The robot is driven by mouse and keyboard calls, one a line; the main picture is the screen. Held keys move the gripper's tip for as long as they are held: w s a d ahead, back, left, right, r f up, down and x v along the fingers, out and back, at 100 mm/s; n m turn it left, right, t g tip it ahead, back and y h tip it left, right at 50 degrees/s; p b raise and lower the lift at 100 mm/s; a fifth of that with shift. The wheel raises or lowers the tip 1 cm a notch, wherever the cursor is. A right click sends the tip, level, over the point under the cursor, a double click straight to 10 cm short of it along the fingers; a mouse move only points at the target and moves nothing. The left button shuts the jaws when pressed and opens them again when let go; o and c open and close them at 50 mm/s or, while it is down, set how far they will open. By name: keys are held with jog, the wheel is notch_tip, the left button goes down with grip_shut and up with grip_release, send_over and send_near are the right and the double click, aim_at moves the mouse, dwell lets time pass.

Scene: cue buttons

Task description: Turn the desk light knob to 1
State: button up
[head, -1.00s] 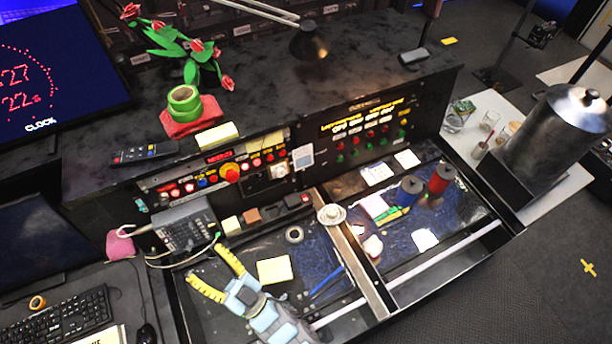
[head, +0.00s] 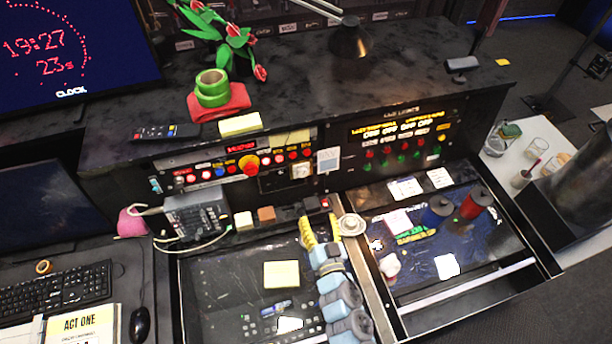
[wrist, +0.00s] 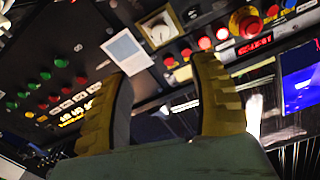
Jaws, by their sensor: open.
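A small dial with a pale square face (head: 300,171) sits on the front control panel, right of a large red button. It also shows near the top of the wrist view (wrist: 158,30). I cannot read a label or setting on it, so I cannot confirm it is the desk light knob. A round pale knob-like piece (head: 350,225) sits on the wooden divider. My gripper (head: 321,226) has yellow fingers, apart and empty, below the panel and just left of that piece. In the wrist view my gripper (wrist: 163,72) points toward the panel without visibly touching the dial.
A white card (head: 328,160) is beside the dial. Rows of red and green buttons (head: 402,152) are farther right. A grey box with cables (head: 197,218) stands left. A desk lamp (head: 348,40) stands above.

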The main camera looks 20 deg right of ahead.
aim_at(303, 174)
jog(key=shift+w+d+p, duration=0.25)
jog(key=shift+w+d, duration=0.15)
jog(key=shift+w, duration=2.1)
jog(key=shift+w+d+p, duration=0.25)
jog(key=shift+w+d, duration=0.1)
jog(key=shift+w, duration=2.15)
jog(key=shift+w+d+p, duration=0.25)
jog(key=shift+w+d, duration=0.15)
jog(key=shift+w, duration=2.1)
grip_shut()
